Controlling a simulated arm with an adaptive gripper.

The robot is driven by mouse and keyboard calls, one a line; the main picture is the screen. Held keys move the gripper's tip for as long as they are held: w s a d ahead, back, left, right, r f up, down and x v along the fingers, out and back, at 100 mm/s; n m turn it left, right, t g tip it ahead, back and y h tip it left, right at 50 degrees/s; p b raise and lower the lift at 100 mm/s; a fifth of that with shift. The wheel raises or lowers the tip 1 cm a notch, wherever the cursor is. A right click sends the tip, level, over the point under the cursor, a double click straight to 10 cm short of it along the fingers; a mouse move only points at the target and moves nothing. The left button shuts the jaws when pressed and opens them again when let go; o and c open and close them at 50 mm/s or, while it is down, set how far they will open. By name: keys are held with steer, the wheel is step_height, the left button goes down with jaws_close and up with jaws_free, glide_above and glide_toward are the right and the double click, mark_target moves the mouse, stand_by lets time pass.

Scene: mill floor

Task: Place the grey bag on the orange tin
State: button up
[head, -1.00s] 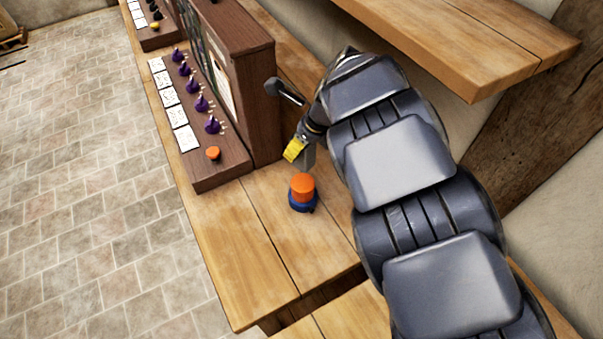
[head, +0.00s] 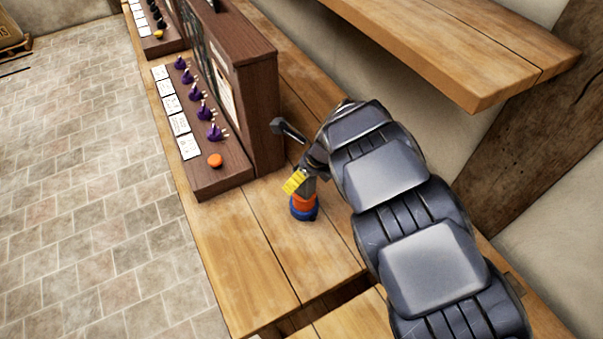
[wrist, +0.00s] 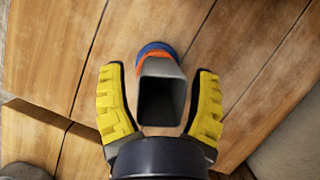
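The grey bag (wrist: 162,67) is an upright, open-topped dark grey sack in the wrist view, between my yellow fingers. In the head view the bag (head: 309,186) is a small grey patch, partly hidden by my gripper (head: 296,181). The orange tin (head: 303,204) is directly beneath the bag, with a blue base on the bench; its edge also shows in the wrist view (wrist: 153,52). The bag appears to rest on the tin. In the wrist view my gripper (wrist: 159,69) stands open around the bag, with gaps visible on both sides.
A dark wooden control panel (head: 252,105) with purple levers and an orange button stands left of my gripper. A wooden shelf (head: 470,45) overhangs at the upper right. The wooden bench (head: 245,245) is bare in front of the tin.

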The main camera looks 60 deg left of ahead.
steer(key=v, duration=1.2)
steer(key=shift+r, duration=0.15)
